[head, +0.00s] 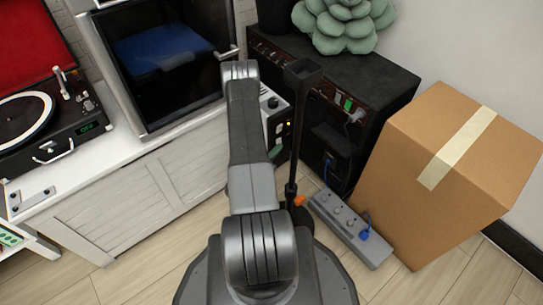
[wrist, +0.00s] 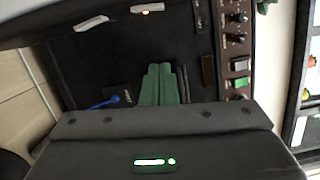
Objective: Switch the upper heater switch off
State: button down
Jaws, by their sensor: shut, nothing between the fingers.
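In the wrist view my gripper (wrist: 163,68) is shut and empty, its green fingers together in front of a black cabinet face. Two pale switch-like pieces show at the top edge of the wrist view: one with an orange light (wrist: 147,8) and a plainer one (wrist: 92,23). They look like the heater switches, the lit one the upper. The fingers are apart from both.
The black amplifier cabinet (head: 390,85) has knobs and a green-lit switch (wrist: 240,65). A blue plug (wrist: 115,99) sits low on it. A power strip (head: 350,230) lies on the floor beside a cardboard box (head: 400,170). A white cabinet (head: 130,195) stands left.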

aim_at(279, 129)
jog(key=shift+w+d+r+b, duration=0.1)
jog(key=shift+w+d+b, duration=0.25)
jog(key=shift+w, duration=0.85)
jog(key=shift+w+d+r+b, duration=0.15)
jog(key=shift+w+b, duration=0.4)
jog(key=shift+w, duration=0.65)
jog(key=shift+w+d+r+b, duration=0.1)
jog(key=shift+w+d+b, duration=0.25)
jog(key=shift+w, duration=0.85)
jog(key=shift+a, duration=0.2)
